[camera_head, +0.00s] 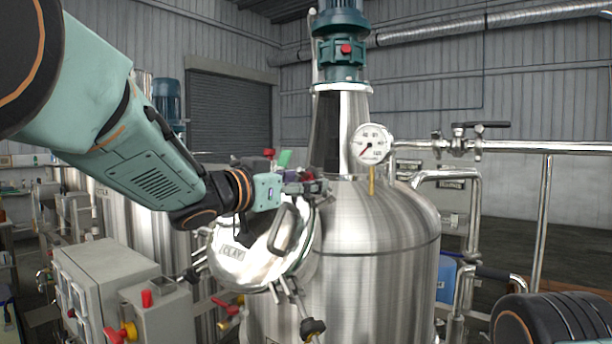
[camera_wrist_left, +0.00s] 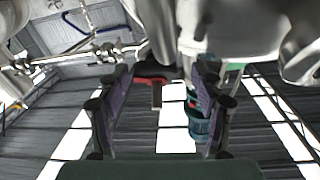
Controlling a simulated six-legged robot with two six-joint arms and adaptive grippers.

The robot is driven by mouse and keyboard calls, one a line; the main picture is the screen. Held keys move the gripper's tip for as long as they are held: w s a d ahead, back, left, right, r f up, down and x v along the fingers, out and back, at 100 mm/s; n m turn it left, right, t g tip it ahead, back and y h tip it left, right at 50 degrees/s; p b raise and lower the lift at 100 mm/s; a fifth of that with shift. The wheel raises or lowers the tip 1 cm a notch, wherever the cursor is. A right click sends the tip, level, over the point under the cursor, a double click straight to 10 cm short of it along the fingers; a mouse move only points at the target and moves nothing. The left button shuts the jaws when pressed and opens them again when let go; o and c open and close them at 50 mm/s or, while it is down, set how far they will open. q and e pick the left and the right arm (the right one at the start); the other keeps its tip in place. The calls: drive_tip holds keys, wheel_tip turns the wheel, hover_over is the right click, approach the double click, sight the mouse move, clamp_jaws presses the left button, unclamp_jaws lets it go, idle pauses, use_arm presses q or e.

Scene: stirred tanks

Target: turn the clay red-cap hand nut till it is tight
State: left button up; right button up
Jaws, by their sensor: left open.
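The manway lid (camera_head: 232,253) marked CLAY sits tilted on the front left of the steel tank (camera_head: 370,275). My left gripper (camera_head: 312,187) is at the lid's upper right edge, open. In the left wrist view, a red-capped part (camera_wrist_left: 153,80), which looks like the hand nut, shows between the two open fingers of my left gripper (camera_wrist_left: 160,85). I cannot tell whether the fingers touch it. In the head view the gripper largely covers that spot. A black hand nut (camera_head: 313,328) hangs at the lid's lower edge. My right gripper is not in view.
A pressure gauge (camera_head: 370,144) stands on the tank top, right of the gripper. A motor (camera_head: 341,50) rises above. Steel pipes (camera_head: 490,147) run at the right. Grey control boxes (camera_head: 105,280) stand at the lower left.

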use_arm(q)
drive_tip(key=shift+w+d, duration=0.35)
drive_tip(key=shift+d, duration=0.05)
drive_tip(key=shift+s+d+r, duration=0.1)
drive_tip(key=shift+s+r, duration=0.05)
drive_tip(key=shift+s, duration=0.2)
drive_tip(key=shift+w+f, duration=0.2)
drive_tip(key=shift+w, duration=0.15)
drive_tip(key=c, duration=0.6)
drive_tip(key=shift+s+r, duration=0.1)
drive_tip(key=shift+s, duration=0.05)
drive_tip(key=c, duration=0.4)
drive_tip(key=shift+c, duration=0.8)
